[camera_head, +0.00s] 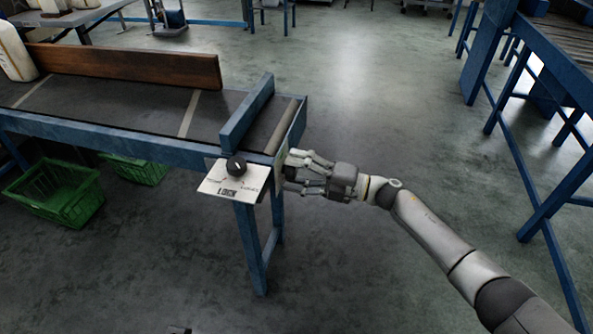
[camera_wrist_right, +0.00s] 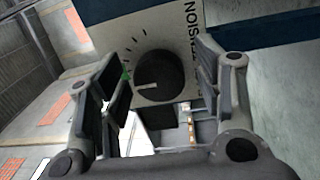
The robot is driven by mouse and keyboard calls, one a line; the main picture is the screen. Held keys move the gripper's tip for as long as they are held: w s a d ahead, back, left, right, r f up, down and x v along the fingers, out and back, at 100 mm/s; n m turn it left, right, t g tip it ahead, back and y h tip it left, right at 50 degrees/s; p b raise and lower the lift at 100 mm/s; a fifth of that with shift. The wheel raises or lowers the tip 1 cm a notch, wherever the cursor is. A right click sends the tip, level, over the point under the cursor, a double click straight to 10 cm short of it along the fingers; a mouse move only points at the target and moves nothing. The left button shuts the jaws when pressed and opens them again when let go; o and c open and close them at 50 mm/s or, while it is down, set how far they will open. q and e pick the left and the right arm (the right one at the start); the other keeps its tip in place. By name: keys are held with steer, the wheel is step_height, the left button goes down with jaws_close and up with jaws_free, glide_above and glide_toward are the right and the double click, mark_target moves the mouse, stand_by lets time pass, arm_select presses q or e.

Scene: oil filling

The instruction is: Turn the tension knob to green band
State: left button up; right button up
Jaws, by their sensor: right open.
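The tension knob (camera_wrist_right: 160,76) is black and round with a short pale pointer line on its face. In the wrist view it sits on a pale plate (camera_wrist_right: 132,28) with dark tick marks and the word TENSION. The pointer line points left, close to a small green mark at the knob's left edge. My right gripper (camera_head: 288,172) is at the conveyor's right end. In the wrist view its fingers (camera_wrist_right: 160,82) are open, one on each side of the knob; I cannot tell whether they touch it. My left gripper is not in view.
A white panel (camera_head: 222,186) with another black knob (camera_head: 236,165) juts from the conveyor's front corner beside my gripper. The conveyor's blue frame (camera_head: 180,153) and leg are close. Green crates (camera_head: 58,190) lie below. The floor to the right is clear up to a blue frame.

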steer(key=v, duration=1.2)
